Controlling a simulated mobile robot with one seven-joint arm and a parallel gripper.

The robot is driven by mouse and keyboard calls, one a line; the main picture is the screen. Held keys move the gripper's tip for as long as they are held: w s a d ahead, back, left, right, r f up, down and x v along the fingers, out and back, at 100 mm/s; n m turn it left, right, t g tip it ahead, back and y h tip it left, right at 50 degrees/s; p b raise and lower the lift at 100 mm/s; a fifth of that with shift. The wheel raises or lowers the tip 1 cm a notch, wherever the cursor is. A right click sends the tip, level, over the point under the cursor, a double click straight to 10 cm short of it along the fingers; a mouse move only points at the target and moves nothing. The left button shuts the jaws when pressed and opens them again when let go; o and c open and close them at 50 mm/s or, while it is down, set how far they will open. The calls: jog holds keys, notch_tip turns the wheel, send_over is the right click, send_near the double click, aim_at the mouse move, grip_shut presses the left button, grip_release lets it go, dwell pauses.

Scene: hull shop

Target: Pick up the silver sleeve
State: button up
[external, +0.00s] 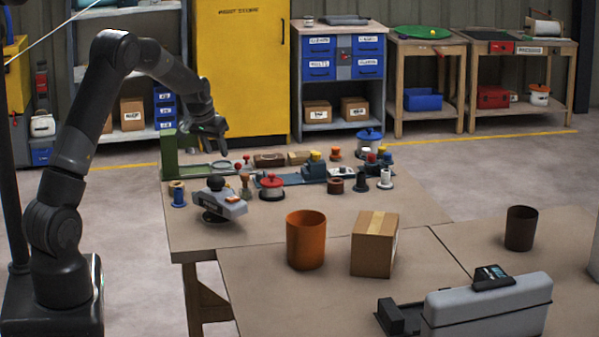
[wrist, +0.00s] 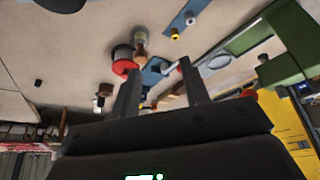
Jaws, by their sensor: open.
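I cannot make out the silver sleeve with certainty. A small pale cylinder (wrist: 170,68) shows between the finger lines in the wrist view, beside a blue plate (wrist: 151,77), but it is too small and partly hidden to name surely. In the external view a pale piece (external: 337,171) lies at the right end of the blue plate (external: 291,179). My gripper (external: 221,143) is above the far left of the table, apart from the parts. In the wrist view my gripper (wrist: 158,66) has its fingers spread with nothing held.
A green stand (external: 169,155) is close to my gripper. A grey device (external: 219,202), red-lidded pot (external: 271,188), blue pot (external: 369,143) and several small parts crowd the far table. An orange cup (external: 305,240) and carton (external: 374,244) stand nearer. The tabletop between near objects is clear.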

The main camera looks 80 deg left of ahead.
jog(key=shift+n, duration=0.4)
jog(key=a+f, duration=0.2)
jog(key=s+a+f, duration=0.1)
jog(key=a+f, duration=0.1)
jog(key=f, duration=0.1)
jog(key=a+f, duration=0.2)
jog(key=f, duration=0.1)
jog(key=shift+s+a+f, duration=0.1)
jog(key=shift+s+a, duration=0.05)
jog(key=shift+a, duration=0.15)
jog(key=shift+s+x, duration=0.15)
jog(key=shift+x, duration=0.9)
jog(key=shift+s+x, duration=0.2)
jog(key=shift+x, duration=0.85)
jog(key=shift+s+x, duration=0.15)
jog(key=shift+x, duration=0.9)
jog(key=shift+f, duration=0.15)
jog(key=shift+c, duration=0.4)
grip_shut()
